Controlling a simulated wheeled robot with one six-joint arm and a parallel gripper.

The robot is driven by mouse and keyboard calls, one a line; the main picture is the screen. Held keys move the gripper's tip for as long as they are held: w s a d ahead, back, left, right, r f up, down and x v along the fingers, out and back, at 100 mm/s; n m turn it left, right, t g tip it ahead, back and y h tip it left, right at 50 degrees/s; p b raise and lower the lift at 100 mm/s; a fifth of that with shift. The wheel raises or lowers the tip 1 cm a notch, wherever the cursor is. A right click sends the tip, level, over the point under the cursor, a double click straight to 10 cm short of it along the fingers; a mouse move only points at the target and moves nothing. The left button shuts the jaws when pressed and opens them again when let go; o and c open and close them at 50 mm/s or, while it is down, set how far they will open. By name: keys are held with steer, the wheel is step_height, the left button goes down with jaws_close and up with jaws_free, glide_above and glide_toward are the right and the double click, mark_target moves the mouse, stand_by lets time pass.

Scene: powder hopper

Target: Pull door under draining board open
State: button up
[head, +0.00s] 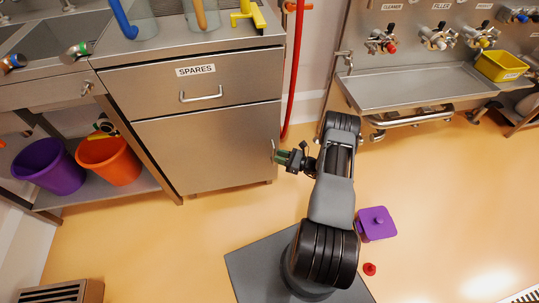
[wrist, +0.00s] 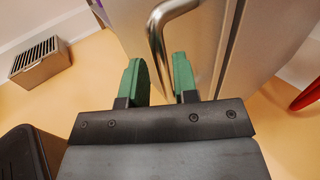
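The steel door (head: 205,150) is under the drawer marked SPARES, below the steel top with the sink; it looks shut in the head view. My gripper (head: 279,156) is at the door's right edge. In the wrist view its two green fingers (wrist: 159,70) are apart. The bent metal bar handle (wrist: 157,35) runs down into the gap between them, in front of the steel face. I cannot tell whether either finger touches the bar. The handle's lower end is hidden behind the gripper body.
A purple lidded box (head: 376,224) and a small red object (head: 369,269) are on the floor right of my arm. A red hose (head: 294,70) hangs beside the cabinet. Purple (head: 48,166) and orange (head: 108,160) buckets are on the lower shelf at left. The floor before the door is mostly clear.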

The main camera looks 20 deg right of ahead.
steer(key=shift+x, duration=2.4)
jaws_close()
